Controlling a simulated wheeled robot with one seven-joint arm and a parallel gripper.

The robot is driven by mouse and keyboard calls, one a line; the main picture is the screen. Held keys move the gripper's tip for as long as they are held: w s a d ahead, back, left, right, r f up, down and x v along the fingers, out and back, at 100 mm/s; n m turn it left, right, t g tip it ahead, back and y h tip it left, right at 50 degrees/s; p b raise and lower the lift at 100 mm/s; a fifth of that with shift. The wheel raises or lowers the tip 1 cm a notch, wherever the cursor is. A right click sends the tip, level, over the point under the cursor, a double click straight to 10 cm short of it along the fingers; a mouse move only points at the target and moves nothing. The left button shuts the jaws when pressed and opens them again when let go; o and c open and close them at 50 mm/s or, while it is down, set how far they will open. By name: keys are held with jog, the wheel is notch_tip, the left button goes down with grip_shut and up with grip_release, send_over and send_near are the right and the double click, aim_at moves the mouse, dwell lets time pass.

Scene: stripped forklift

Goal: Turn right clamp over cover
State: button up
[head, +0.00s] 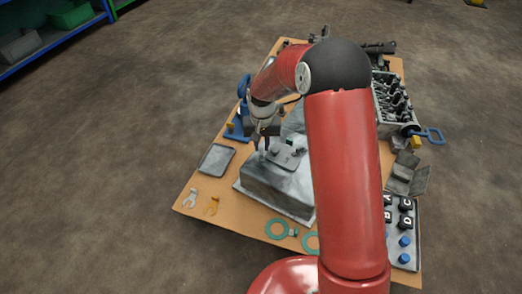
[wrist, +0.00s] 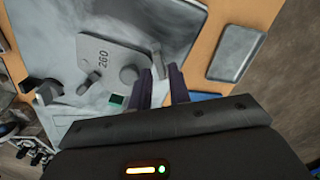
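The grey cover (wrist: 105,50), marked 260, lies on top of a pale metal housing (wrist: 60,25); the cover also shows in the head view (head: 287,156). I cannot tell whether a finger touches the small piece.
A round knob (wrist: 128,75) and a green block (wrist: 117,100) are near the fingers. A crate of parts (head: 393,100) stands at the right.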

aim_at(262, 153)
jog(key=shift+f, duration=1.2)
grip_shut()
